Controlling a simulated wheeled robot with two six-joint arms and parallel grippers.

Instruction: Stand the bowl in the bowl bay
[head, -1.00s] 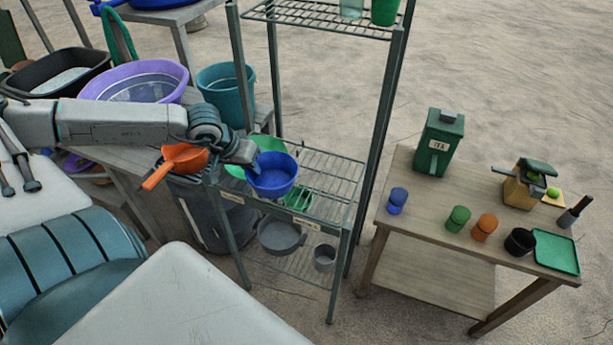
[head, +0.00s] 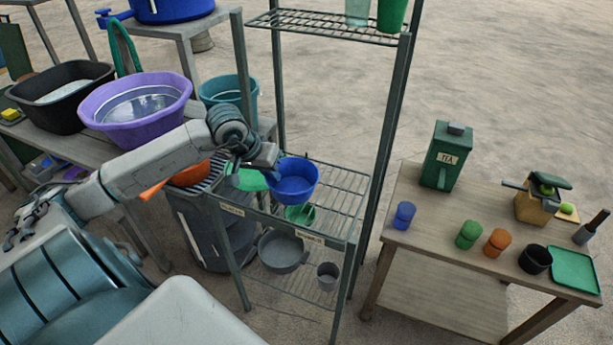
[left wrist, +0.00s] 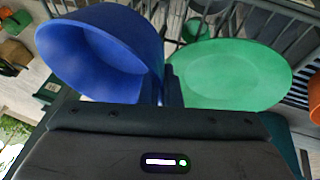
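The blue bowl (head: 293,186) is held above the wire shelf, tilted, with its opening partly facing me. My left gripper (head: 271,170) is at its left side in the head view. In the left wrist view the blue bowl (left wrist: 100,50) has its wall at the dark fingers (left wrist: 165,85), which look closed on it. The wire shelf (head: 335,200) carries two small labels on its front edge, one at left (head: 232,209) and one at right (head: 309,237), too small to read. I cannot tell which bay is the bowl's. My right gripper is not in view.
A green plate (head: 250,180) is left of the bowl and also shows in the left wrist view (left wrist: 230,75). A green cup (head: 300,215) is on the shelf below the bowl. Shelf posts (head: 376,150) stand close by. The shelf's right part looks clear. A grey pan (head: 283,252) is below.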

